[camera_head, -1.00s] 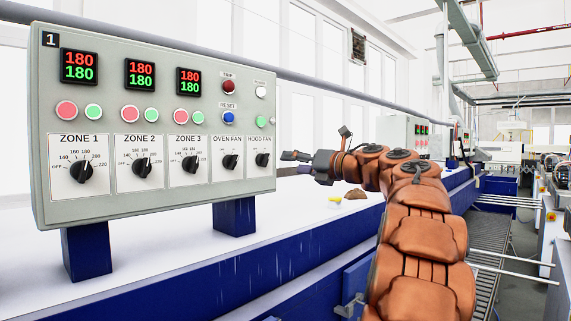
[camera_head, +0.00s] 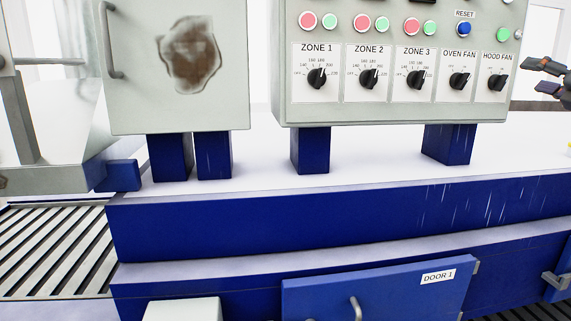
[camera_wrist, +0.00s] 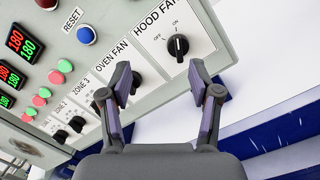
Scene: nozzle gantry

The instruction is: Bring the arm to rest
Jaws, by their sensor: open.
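My gripper (camera_head: 548,77) shows at the right edge of the head view, just right of the grey control panel (camera_head: 400,121). Most of my arm is out of that view. In the wrist view my gripper (camera_wrist: 163,92) is open, with its two fingers wide apart and nothing between them. The hood fan knob (camera_wrist: 178,46) lies ahead of the fingers, apart from them. The left finger partly covers the oven fan knob (camera_wrist: 136,82).
Blue legs (camera_head: 310,151) hold the panel above a white ledge on a blue body. A grey cabinet (camera_head: 130,118) with a brown stain stands left. Door 1 (camera_head: 390,292) is below. A roller conveyor (camera_head: 50,250) lies at lower left. White ledge beside the panel is clear.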

